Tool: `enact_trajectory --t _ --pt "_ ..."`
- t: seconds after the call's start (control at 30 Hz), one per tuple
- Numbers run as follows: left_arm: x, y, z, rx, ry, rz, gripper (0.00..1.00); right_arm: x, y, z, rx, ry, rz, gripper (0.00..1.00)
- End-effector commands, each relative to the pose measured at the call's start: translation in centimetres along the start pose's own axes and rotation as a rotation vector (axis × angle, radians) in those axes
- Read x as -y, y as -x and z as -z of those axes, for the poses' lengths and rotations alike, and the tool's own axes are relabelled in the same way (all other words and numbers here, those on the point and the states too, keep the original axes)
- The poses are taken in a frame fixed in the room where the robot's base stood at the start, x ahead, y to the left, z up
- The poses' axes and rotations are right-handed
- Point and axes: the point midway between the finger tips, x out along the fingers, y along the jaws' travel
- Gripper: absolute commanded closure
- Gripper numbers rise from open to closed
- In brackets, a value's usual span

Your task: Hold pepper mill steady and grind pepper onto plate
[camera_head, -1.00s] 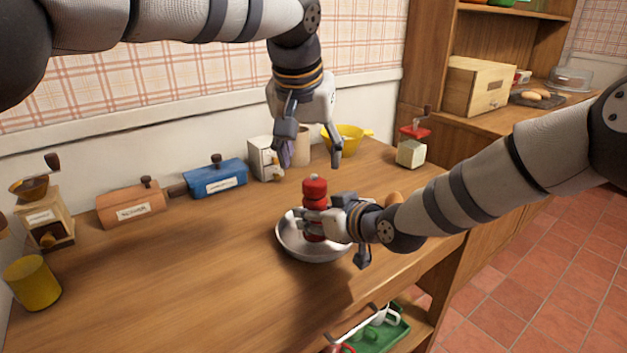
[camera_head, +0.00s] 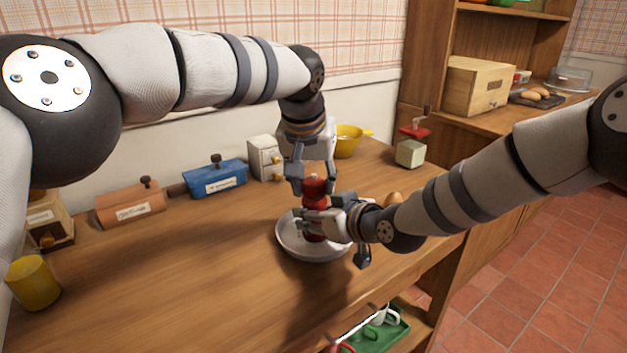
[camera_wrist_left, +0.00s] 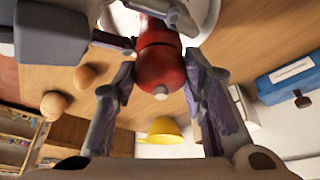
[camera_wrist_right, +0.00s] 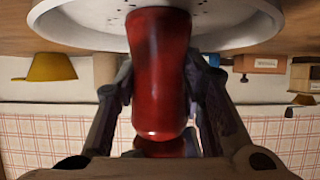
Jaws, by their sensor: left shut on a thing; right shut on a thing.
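The red pepper mill (camera_head: 314,187) stands upright over the white plate (camera_head: 290,243) in the head view. My right gripper (camera_head: 312,220) is shut on the mill's body from the right side. My left gripper (camera_head: 312,182) reaches down from above and is shut on the mill's top. In the left wrist view the mill's red top (camera_wrist_left: 160,72) sits between the left fingers. In the right wrist view the mill's body (camera_wrist_right: 160,75) is between the right fingers, and dark specks show on the plate (camera_wrist_right: 85,22). The mill's lower end is partly hidden by the right gripper.
A brown box (camera_head: 130,205), a blue box (camera_head: 217,180), a small white drawer box (camera_head: 264,157) and a yellow bowl (camera_head: 347,142) stand along the wall. A red-topped grinder (camera_head: 411,148) is at the back right. An egg (camera_head: 393,199) lies close to my right arm.

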Motion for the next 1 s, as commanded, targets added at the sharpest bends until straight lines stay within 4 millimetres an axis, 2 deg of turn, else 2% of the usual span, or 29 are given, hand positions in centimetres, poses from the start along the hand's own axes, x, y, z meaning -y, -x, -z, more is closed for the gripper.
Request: enact_trajectory --t 0.37,1.0 --pt "0.13 -0.07 -0.03 -0.001 -0.102 -0.044 0.89 0.04 -0.02 -0.06 0.001 0.001 0.001 0.96" --pt "0.38 -0.19 0.06 -0.013 -0.592 -0.253 0.89 0.06 -0.02 -0.03 0.000 0.001 0.001 0.96"
